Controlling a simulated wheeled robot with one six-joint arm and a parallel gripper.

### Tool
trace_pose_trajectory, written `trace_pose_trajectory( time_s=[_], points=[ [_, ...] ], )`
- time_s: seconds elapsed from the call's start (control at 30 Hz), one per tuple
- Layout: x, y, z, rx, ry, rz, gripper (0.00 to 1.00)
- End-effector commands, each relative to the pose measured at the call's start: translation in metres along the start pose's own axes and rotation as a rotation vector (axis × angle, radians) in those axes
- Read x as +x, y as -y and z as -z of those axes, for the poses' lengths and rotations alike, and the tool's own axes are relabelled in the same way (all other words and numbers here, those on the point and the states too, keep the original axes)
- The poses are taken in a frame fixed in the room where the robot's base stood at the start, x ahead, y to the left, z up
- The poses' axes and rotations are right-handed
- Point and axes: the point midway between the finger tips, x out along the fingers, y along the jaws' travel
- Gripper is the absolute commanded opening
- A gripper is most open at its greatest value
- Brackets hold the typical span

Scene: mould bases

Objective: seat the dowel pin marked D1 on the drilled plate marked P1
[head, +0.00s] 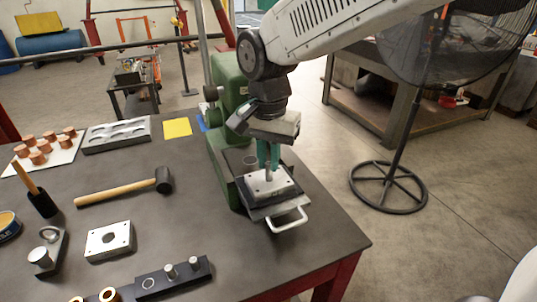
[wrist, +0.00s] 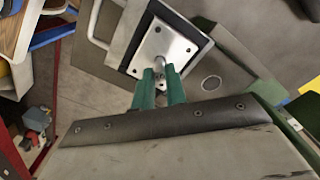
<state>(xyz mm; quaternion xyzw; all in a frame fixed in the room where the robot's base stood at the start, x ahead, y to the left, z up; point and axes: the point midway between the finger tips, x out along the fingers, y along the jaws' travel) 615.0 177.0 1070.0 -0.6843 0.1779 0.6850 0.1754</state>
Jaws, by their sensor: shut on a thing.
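My gripper (head: 268,158) has green fingers and is shut on a slim silver dowel pin (head: 268,175), held upright over a light metal plate. That plate (head: 285,186) lies on a dark base on the green press's table and has small corner holes. In the wrist view, the fingers (wrist: 159,85) point at the plate (wrist: 150,47), and the pin (wrist: 159,62) shows between their tips. The pin's lower end is at or just above the plate; I cannot tell whether it is in a hole. No D1 or P1 marking is readable.
The green press column (head: 228,90) stands close behind my gripper. A dark block (head: 180,284) with silver pins and an open ring, a square plate with a centre hole (head: 95,243), and a mallet (head: 115,194) lie on the bench. A fan (head: 390,187) stands on the floor at right.

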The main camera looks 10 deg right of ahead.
Motion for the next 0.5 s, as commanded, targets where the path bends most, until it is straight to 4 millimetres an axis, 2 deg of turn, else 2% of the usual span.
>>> trace_pose_trajectory(
  time_s=[0.37,0.4,0.5],
  points=[
    [0.0023,0.0,0.0,0.0,0.0,0.0,0.0],
    [0.0023,0.0,0.0,0.0,0.0,0.0,0.16],
    [0.0023,0.0,0.0,0.0,0.0,0.0,0.39]
  ],
)
